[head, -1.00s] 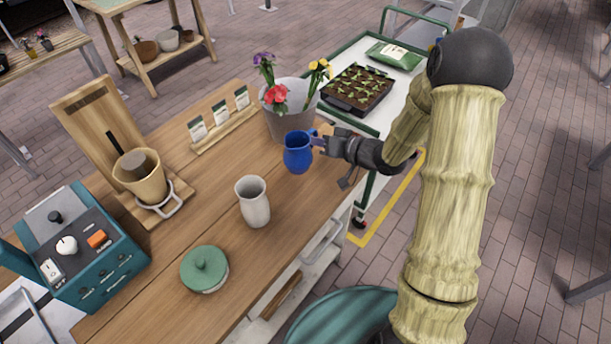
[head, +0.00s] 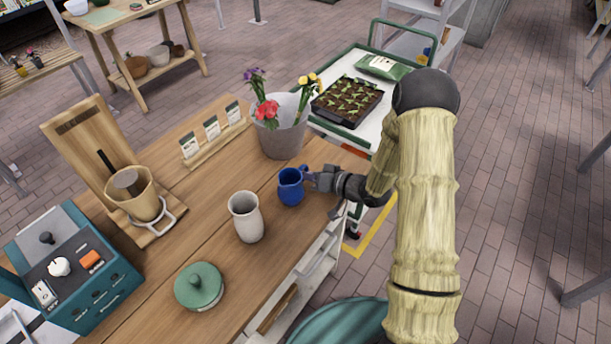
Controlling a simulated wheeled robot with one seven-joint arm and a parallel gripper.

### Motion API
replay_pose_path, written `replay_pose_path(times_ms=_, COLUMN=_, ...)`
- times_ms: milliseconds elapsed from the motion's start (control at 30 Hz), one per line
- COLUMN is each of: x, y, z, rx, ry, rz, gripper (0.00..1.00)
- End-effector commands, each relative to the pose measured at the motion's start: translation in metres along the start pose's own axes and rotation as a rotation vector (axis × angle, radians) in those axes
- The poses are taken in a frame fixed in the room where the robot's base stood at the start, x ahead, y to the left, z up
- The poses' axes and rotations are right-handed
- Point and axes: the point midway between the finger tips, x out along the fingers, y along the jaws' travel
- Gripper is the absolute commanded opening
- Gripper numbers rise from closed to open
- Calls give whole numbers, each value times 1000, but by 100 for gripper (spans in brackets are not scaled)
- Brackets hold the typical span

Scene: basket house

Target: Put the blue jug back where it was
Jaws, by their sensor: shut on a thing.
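The blue jug (head: 291,188) is upright at the right part of the wooden table (head: 222,275), in front of the grey flower bucket. Its handle points right, toward my gripper. My gripper (head: 310,179) is shut on the jug's handle side, reaching in from the right. The jug's base looks at or very close to the table top; I cannot tell whether it touches. The fingertips are small and partly merge with the handle.
A white vase (head: 246,217) stands left of the jug. The flower bucket (head: 280,138) stands behind it. A green-lidded pot (head: 199,287), a seed-packet rack (head: 213,139) and a teal machine (head: 75,265) are further left. A white cart (head: 330,123) adjoins the table.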

Motion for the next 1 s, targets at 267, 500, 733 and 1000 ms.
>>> replay_pose_path(times_ms=267, x=2, y=5, z=6, rx=-2, ry=2, rz=-1, gripper=0)
replay_pose_path(times_ms=500, x=3, y=7, z=9, rx=-1, ry=2, rz=-1, gripper=0)
replay_pose_path(times_ms=733, x=3, y=7, z=8, rx=-1, ry=1, rz=0, gripper=30)
replay_pose_path(times_ms=1000, x=0, y=5, z=6, rx=-1, ry=1, rz=1, gripper=30)
